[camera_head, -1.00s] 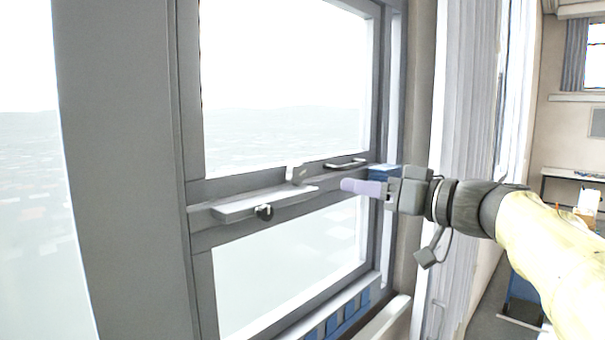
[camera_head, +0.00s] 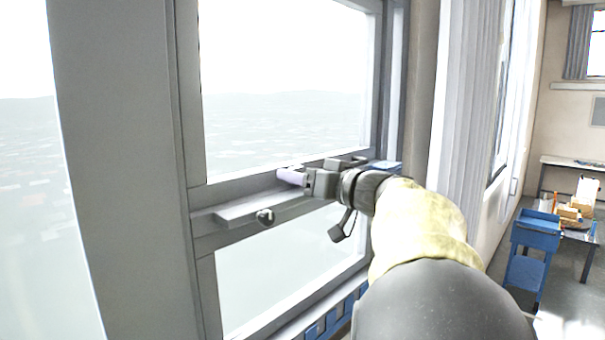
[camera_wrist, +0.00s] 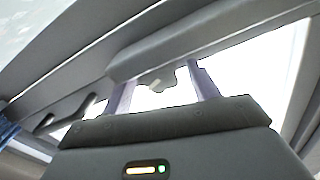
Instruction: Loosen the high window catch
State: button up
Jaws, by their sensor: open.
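The window (camera_head: 285,105) has a grey frame, and a ledge-like bar (camera_head: 238,212) runs along its middle rail. A small round knob (camera_head: 265,216) sits on the bar's front underside. My gripper (camera_head: 288,176) is at the rail, right of the knob, its pale purple fingers pointing left. It hides the spot where an upright light-grey tab, likely the catch, stood earlier. In the wrist view the two fingers of my gripper (camera_wrist: 160,78) are apart. A small grey lobed piece (camera_wrist: 158,80) shows between them below the bar; I cannot tell whether it is the catch or whether anything touches.
A blue cart (camera_head: 535,245) and a table (camera_head: 575,222) with small items stand at the right. A pale curtain (camera_head: 460,110) hangs right of the window. Blue slats (camera_head: 325,325) lie under the sill.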

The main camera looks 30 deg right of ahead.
jog(key=c, duration=1)
jog(key=shift+n, duration=0.3)
jog(key=shift+d+n+b, duration=0.1)
jog(key=shift+n+b, duration=0.25)
jog(key=shift+n, duration=0.75)
jog(key=shift+f+n+b, duration=0.1)
jog(key=shift+n+b, duration=0.3)
jog(key=shift+n, duration=1.1)
jog(key=o, duration=1)
